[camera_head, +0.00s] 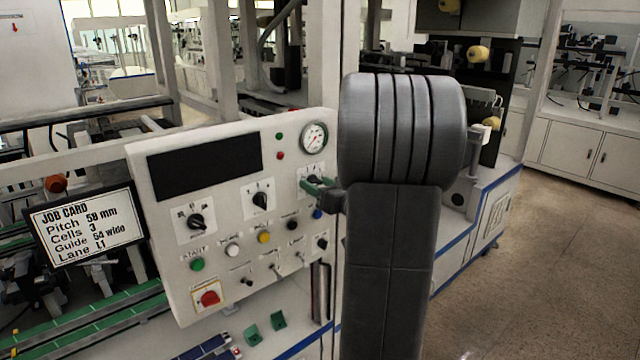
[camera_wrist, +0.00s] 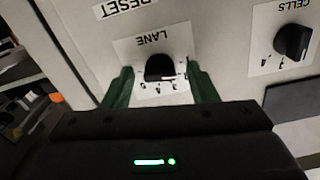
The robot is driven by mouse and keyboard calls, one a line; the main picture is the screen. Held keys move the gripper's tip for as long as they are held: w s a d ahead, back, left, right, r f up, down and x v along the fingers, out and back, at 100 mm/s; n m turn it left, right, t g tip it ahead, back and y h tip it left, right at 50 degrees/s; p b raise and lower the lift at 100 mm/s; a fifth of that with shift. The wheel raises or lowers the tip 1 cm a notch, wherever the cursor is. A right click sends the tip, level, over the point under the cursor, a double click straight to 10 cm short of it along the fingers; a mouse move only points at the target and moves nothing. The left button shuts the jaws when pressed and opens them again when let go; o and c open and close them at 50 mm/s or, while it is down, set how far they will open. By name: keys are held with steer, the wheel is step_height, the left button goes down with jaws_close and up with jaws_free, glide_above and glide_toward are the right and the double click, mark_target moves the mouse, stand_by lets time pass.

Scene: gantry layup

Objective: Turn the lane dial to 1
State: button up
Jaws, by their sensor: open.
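The lane dial (camera_wrist: 160,67) is a black knob on a white plate labelled LANE, seen upside down in the wrist view. In the head view the lane dial (camera_head: 314,179) is partly hidden behind my gripper. My gripper (camera_wrist: 160,73) is open, with one green finger on each side of the dial and a visible gap to each side. In the head view my gripper (camera_head: 318,188) is at the panel's upper right. The small numbers around the dial are too blurred to read, so I cannot tell its setting.
The control panel (camera_head: 178,245) also carries a cells dial (camera_wrist: 292,41), other knobs, coloured buttons, a gauge (camera_head: 314,137) and a red stop button (camera_head: 209,298). A job card (camera_head: 85,226) at left reads Lane L1. Open floor (camera_head: 560,260) lies to the right.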

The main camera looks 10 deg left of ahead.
steer(key=c, duration=1)
steer(key=shift+n+b, duration=1.1)
steer(key=shift+b, duration=0.15)
steer(key=o, duration=1)
steer(key=b+v, duration=0.2)
steer(key=v, duration=1.1)
steer(key=shift+s+d, duration=0.2)
steer(key=shift+d, duration=0.05)
